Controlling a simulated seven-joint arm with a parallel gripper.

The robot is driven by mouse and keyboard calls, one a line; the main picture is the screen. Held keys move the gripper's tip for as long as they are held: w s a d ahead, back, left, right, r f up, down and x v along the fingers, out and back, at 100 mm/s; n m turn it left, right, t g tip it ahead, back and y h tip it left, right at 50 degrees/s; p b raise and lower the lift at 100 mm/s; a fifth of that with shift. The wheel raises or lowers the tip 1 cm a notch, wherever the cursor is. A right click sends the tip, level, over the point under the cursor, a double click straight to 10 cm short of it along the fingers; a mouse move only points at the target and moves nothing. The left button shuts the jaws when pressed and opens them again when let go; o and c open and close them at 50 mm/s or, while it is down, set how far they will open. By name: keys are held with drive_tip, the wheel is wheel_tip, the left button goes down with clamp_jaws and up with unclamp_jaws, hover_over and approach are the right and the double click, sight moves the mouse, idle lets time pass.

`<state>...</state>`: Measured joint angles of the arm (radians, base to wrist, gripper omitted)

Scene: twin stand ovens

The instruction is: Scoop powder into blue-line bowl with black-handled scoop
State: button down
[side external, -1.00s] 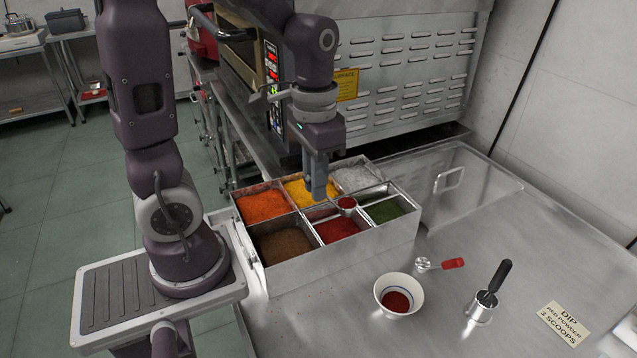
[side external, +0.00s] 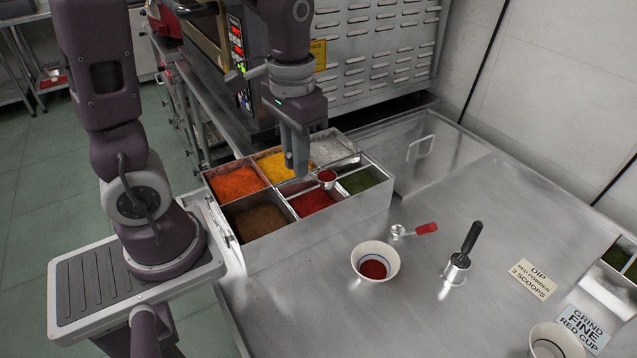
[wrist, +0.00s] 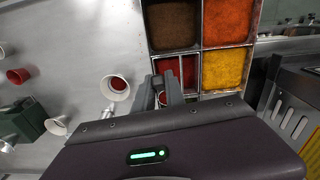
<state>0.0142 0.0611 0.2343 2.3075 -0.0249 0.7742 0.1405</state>
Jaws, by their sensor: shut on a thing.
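The white bowl with a blue line (side external: 375,262) stands on the steel counter and has red powder in its bottom. It also shows in the wrist view (wrist: 114,88). My gripper (side external: 297,172) is over the bins, near the red powder (side external: 313,203). It is shut on a scoop whose small round cup (side external: 327,177) holds red powder, just above the divider between the red and green bins. The scoop's handle is mostly hidden by the fingers, so I cannot tell its colour. In the wrist view the fingers (wrist: 163,90) partly cover the red bin.
A red-handled scoop (side external: 415,231) lies behind the bowl. A metal cup (side external: 456,270) with a black-handled tool stands to its right. Signs (side external: 534,278) lie further right, with a white cup (side external: 553,343) at the lower edge. The counter between bins and bowl is clear.

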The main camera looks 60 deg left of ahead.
drive_tip(key=w+d+f+n, duration=0.15)
drive_tip(key=d+n, duration=0.35)
drive_tip(key=d, duration=0.6)
drive_tip(key=w+d+f+n, duration=0.1)
drive_tip(key=w+d+n, duration=0.1)
drive_tip(key=d+n, duration=0.65)
drive_tip(key=w+a+f+m+g+h, duration=0.2)
drive_tip(key=w+a+g+h, duration=0.6)
drive_tip(key=a+h, duration=0.4)
drive_tip(key=shift+w+a+f+m+g+h, duration=0.35)
drive_tip(key=shift+f+g+h, duration=0.45)
drive_tip(key=shift+h, duration=1.3)
idle(1.3)
idle(0.9)
